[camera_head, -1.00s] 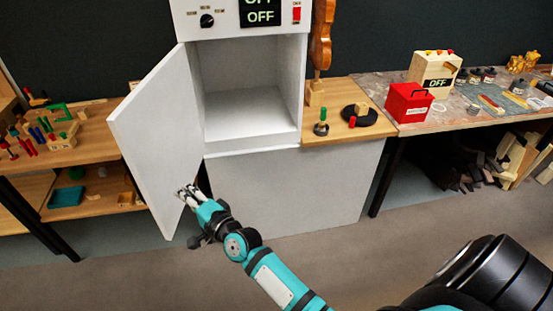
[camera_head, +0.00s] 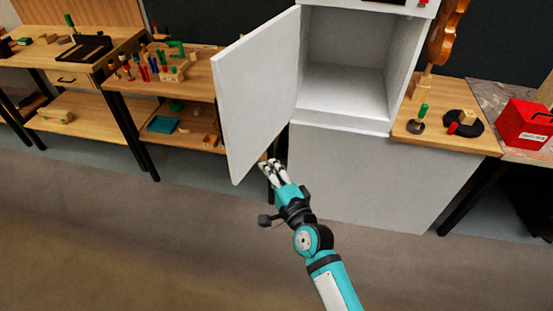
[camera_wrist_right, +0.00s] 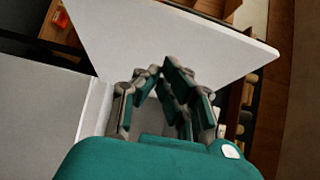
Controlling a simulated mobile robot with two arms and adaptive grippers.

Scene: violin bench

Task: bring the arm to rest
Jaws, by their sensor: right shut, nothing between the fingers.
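My right gripper (camera_head: 271,166) is shut and empty in the head view. It is just below and beside the lower edge of the open white cabinet door (camera_head: 255,90). I cannot tell whether it touches the door. In the right wrist view the fingers of the right gripper (camera_wrist_right: 163,75) come together in front of the same door (camera_wrist_right: 165,35). The white cabinet (camera_head: 360,175) has its door swung out to the left, and its compartment (camera_head: 345,65) looks empty. My left gripper is in none of the views.
A wooden bench (camera_head: 195,85) with tools stands left of the door. A small table (camera_head: 415,139) with a violin (camera_head: 447,35) stands right of the cabinet. A red box (camera_head: 524,124) sits on the far right bench. The floor (camera_head: 130,235) at front left is clear.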

